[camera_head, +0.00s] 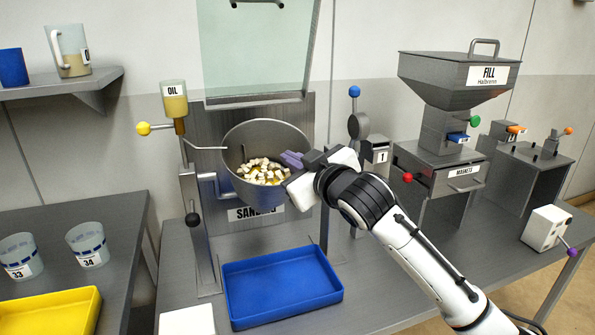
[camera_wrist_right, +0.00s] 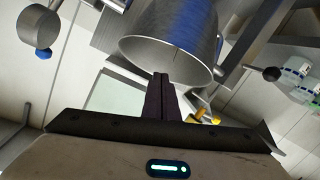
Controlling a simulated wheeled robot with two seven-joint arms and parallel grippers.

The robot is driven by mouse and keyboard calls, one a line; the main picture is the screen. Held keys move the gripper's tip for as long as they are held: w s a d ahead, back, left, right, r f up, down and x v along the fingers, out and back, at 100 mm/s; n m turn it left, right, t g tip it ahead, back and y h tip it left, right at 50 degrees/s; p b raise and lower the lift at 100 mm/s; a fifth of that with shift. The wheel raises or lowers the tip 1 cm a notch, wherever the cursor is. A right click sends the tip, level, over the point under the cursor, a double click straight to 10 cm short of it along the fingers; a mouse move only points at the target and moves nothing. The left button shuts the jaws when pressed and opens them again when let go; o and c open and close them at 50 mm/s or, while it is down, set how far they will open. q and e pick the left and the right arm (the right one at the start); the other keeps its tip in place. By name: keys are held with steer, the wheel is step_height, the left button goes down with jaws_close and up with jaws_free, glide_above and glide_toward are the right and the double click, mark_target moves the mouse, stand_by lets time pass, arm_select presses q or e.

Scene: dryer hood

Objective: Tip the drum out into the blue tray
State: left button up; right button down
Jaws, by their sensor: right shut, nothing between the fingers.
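The steel drum (camera_head: 262,134) sits on its stand above the bench, its open mouth facing up and toward me. Several off-white pieces (camera_head: 264,171) lie in its bottom. The empty blue tray (camera_head: 281,287) is on the bench below and in front of the drum. My right gripper (camera_head: 290,158) is at the drum's right rim, its purple fingers shut and empty. In the right wrist view, the shut fingers (camera_wrist_right: 161,77) overlap the near rim of the drum (camera_wrist_right: 172,45); I cannot tell whether they touch it. My left gripper is not in view.
A clear hood (camera_head: 257,45) stands raised behind the drum. An oil bottle (camera_head: 174,100) and yellow-knobbed lever (camera_head: 143,128) are to its left. A fill hopper (camera_head: 455,78) with a red-knobbed drawer (camera_head: 440,170) stands right. A yellow tray (camera_head: 48,312) is at lower left.

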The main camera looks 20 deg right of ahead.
steer(key=shift+x, duration=0.85)
steer(key=f, duration=0.1)
steer(key=s+d+f, duration=0.1)
steer(key=f, duration=0.1)
steer(key=shift+s+d+f+p, duration=0.15)
steer(key=shift+s+d+p, duration=0.05)
steer(key=shift+d+p, duration=0.1)
